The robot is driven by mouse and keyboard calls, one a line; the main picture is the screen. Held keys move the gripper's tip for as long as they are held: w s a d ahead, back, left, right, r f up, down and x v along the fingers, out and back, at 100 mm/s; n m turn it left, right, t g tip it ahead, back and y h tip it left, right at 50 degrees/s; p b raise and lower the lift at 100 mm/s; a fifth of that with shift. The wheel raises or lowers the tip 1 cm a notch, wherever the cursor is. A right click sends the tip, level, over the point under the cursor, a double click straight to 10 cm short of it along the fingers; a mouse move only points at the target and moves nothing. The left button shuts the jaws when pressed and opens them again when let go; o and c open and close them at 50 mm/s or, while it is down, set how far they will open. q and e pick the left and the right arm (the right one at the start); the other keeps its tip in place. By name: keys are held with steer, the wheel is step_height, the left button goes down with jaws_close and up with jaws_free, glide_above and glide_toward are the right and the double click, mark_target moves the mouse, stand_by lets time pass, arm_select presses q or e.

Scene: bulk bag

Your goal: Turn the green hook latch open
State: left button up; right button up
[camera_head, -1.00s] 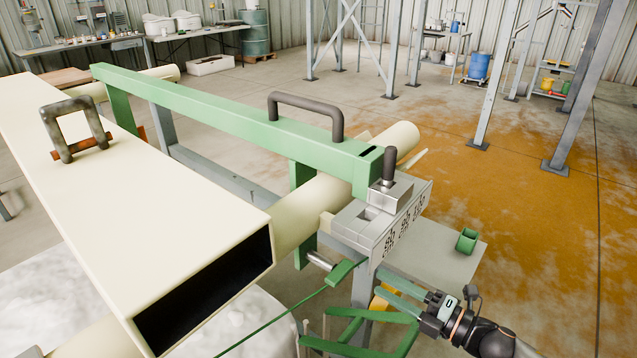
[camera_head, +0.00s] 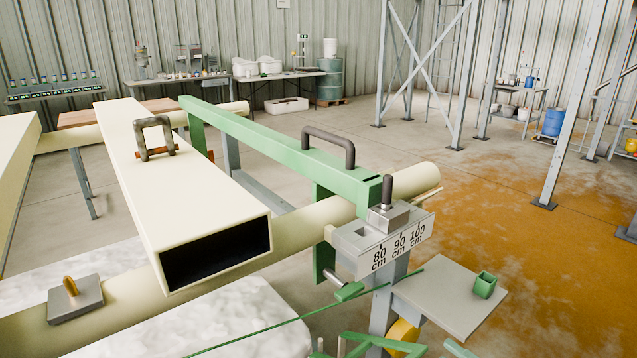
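A small green latch-like piece (camera_head: 349,291) sits at the end of a short grey pin (camera_head: 335,278) below the scale block; I cannot tell for sure that it is the hook latch, nor which way it is turned. A small green hollow piece (camera_head: 484,285) stands on a grey plate to its right. A long green bar (camera_head: 270,135) with a dark handle ends at the scale block (camera_head: 384,246). A light green tip at the bottom edge, probably a finger of my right gripper (camera_head: 458,348), is mostly cut off. My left gripper is out of view.
A cream box beam (camera_head: 185,195) with an open end lies left of the green bar, over a cream pipe (camera_head: 310,222). A thin green cord (camera_head: 300,318) crosses the lower middle. A green frame (camera_head: 375,343) stands low in front.

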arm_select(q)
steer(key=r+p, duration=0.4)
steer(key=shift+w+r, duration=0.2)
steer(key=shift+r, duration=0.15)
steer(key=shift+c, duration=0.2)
arm_select(e)
steer(key=s+a+f+m+g+h, duration=0.2)
steer(key=s+a+f+m+h, duration=0.2)
steer(key=s+f+m, duration=0.4)
steer(key=s+a+f+m+g+h, duration=0.3)
steer(key=s+f+m, duration=0.5)
steer(key=m, duration=0.7)
steer(key=shift+s+a+f+h, duration=0.4)
steer(key=shift+s+h, duration=0.4)
steer(key=shift+s, duration=0.45)
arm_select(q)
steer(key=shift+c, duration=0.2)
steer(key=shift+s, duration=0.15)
arm_select(e)
steer(key=shift+s, duration=0.1)
